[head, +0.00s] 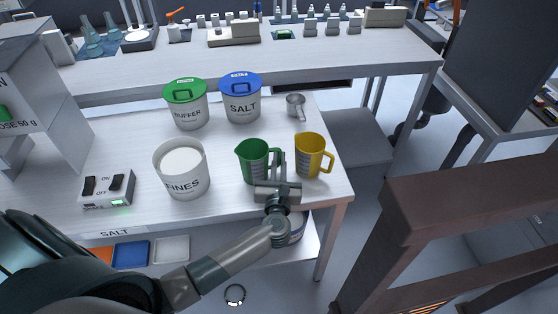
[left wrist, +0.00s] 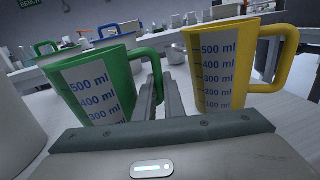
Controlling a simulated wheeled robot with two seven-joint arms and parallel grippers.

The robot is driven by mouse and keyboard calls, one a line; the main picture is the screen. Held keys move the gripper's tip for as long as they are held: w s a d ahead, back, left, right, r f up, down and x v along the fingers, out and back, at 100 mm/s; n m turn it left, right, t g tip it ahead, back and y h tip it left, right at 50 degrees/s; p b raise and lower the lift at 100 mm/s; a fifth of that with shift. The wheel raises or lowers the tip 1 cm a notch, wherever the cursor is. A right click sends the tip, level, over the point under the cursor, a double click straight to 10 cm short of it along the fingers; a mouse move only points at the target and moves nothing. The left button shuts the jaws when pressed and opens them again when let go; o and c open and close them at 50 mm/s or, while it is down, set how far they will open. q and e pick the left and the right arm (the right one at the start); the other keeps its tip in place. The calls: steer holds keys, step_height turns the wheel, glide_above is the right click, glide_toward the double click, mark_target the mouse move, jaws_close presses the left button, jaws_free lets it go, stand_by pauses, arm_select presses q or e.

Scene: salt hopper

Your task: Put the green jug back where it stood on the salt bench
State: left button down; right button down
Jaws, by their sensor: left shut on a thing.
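The green jug (head: 252,162) is at the right part of the salt bench (head: 225,210), between the white FINES tub (head: 180,170) and the yellow jug (head: 310,155). My left gripper (head: 277,165) is shut on the green jug's handle, at its right side. In the left wrist view the green jug (left wrist: 100,85) stands left of the fingers (left wrist: 163,95), with its handle at them. It looks nearly upright, at or close to the bench top; I cannot tell whether its base touches. The yellow jug (left wrist: 225,70) is close on the right of the fingers, apart from them.
A switch box (head: 107,190) is at left. Bare bench top lies between jugs and tubs. A brown frame (head: 450,205) stands at right.

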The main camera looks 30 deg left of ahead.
arm_select(q)
steer(key=c, duration=1.8)
jaws_free()
steer(key=shift+c, duration=0.2)
arm_select(e)
steer(key=shift+d, duration=0.15)
arm_select(q)
steer(key=shift+r, duration=0.15)
arm_select(e)
steer(key=shift+r, duration=0.1)
